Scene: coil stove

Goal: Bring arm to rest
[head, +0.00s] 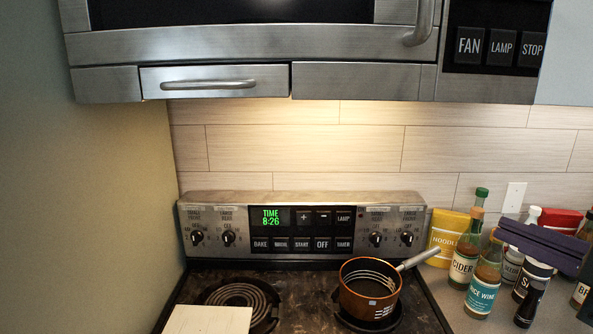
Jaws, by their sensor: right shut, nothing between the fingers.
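My right gripper (508,232) comes in from the right edge as a dark purple shape. It is shut and empty, in front of the bottles at the right of the stove, and hides parts of them. My left gripper is not in the head view. The coil stove (300,276) is below, with a copper-coloured pot (352,302) on its right burner. The pot's handle points to the upper right, toward the counter.
A cider bottle (464,267), a rice wine bottle (483,289) and a yellow noodle packet (450,229) crowd the right counter. A pale flat piece (208,320) covers part of the left burner area. The microwave (250,46) overhangs the stove.

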